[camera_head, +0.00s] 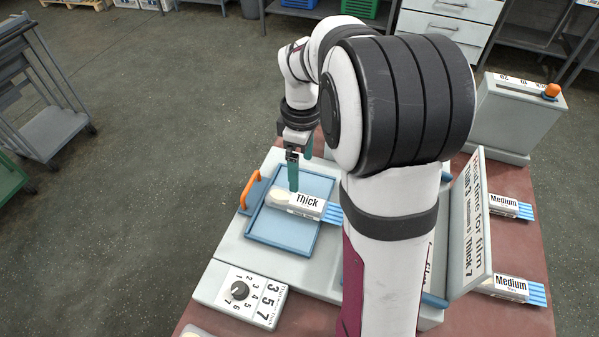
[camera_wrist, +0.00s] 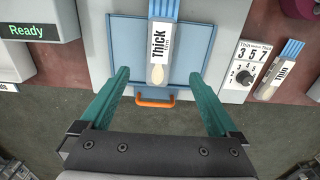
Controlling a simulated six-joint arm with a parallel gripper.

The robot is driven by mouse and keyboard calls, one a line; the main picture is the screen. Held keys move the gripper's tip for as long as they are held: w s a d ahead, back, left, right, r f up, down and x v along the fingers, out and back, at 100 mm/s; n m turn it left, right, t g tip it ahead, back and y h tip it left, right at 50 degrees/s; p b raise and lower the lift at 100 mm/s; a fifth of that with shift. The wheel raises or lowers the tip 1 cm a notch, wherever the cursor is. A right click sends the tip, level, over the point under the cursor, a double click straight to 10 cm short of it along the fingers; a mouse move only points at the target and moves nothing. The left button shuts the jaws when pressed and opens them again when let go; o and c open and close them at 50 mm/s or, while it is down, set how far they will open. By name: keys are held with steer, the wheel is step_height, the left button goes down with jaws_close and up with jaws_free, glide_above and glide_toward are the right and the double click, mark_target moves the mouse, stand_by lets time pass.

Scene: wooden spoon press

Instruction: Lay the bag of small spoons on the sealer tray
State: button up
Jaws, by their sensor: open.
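A clear bag labelled "Thick" (camera_head: 300,203), with a wooden spoon and blue strips at one end, lies on the blue sealer tray (camera_head: 275,238). In the wrist view, the bag (camera_wrist: 160,45) lies near the middle of the tray (camera_wrist: 126,60), its blue end pointing away and passing the far edge. My gripper (camera_head: 299,172) is above the bag with its teal fingers pointing down. In the wrist view, my gripper (camera_wrist: 159,76) is open, one finger on each side of the bag's line, and holds nothing. Whether a finger touches the tray is hard to tell.
An orange handle (camera_head: 250,190) is at the tray's edge. A dial panel (camera_head: 240,290) stands at the front left. Bags labelled "Medium" (camera_head: 508,287) lie at right behind an upright sign (camera_head: 472,225). A "Thin" bag (camera_wrist: 282,68) lies beside the dial. A "Ready" display (camera_wrist: 28,30) shows left.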

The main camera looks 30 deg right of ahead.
steer(key=s+a+r+m+y, duration=0.1)
steer(key=s+a+m, duration=0.6)
steer(key=s, duration=0.4)
steer(key=s+a+r+m, duration=0.2)
steer(key=s+a+m, duration=0.4)
steer(key=s, duration=0.6)
steer(key=shift+s+a+r+m+y, duration=0.2)
steer(key=shift+s+a+m+y, duration=0.15)
steer(key=shift+m, duration=0.45)
